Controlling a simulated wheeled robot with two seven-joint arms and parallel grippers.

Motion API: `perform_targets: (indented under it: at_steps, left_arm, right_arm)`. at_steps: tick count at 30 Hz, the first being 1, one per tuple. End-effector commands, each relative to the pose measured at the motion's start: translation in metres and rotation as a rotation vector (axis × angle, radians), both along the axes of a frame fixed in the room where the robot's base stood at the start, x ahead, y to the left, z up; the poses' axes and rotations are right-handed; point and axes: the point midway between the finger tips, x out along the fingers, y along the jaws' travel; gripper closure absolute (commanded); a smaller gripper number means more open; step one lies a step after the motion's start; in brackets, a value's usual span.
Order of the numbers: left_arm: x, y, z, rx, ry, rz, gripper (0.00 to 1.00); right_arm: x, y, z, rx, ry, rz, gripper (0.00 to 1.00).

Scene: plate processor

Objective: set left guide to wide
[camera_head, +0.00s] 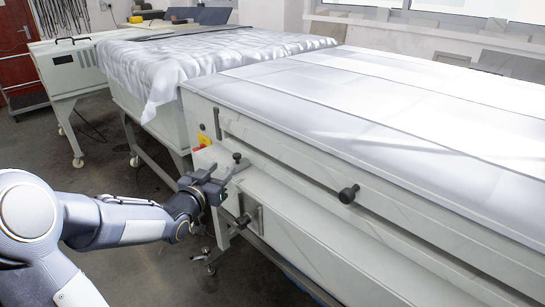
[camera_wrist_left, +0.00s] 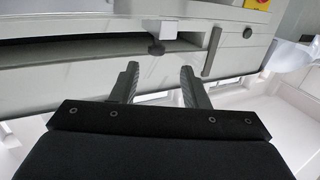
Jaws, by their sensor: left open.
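The left guide appears as a small black knob (camera_head: 237,157) on the slotted front of the white plate processor (camera_head: 350,245). It also shows in the left wrist view (camera_wrist_left: 156,47), in front of a long slot. My left gripper (camera_head: 226,180) is open and empty, just below and in front of this knob in the head view. Its two dark fingers (camera_wrist_left: 159,72) are apart in the left wrist view, with the knob beyond the gap and no visible contact. A second black knob (camera_head: 348,193) sits farther right along the front. My right gripper is not in view.
A yellow and red switch (camera_head: 203,140) and a dark upright handle (camera_head: 217,125) are at the processor's left end. A lower handle (camera_head: 261,218) and dark knob (camera_head: 243,221) are below my gripper. A cloth-covered table (camera_head: 200,65) stands behind left. Grey floor (camera_head: 130,185) is open.

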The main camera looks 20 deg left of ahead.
Motion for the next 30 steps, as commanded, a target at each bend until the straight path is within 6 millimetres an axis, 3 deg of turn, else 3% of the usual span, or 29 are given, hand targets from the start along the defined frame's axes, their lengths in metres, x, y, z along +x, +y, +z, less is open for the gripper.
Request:
perform_targets:
  at_steps: [5, 18, 30]
  left_arm:
    - [0.011, 0.003, -0.002, -0.001, -0.04, -0.012, 0.59]
    - [0.074, 0.002, -0.002, -0.002, -0.037, -0.011, 0.59]
    - [0.081, 0.002, -0.002, -0.002, -0.036, -0.01, 0.61]
  right_arm:
    - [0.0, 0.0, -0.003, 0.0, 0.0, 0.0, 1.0]
    - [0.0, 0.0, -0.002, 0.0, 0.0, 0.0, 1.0]
    - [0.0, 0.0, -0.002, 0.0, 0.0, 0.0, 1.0]
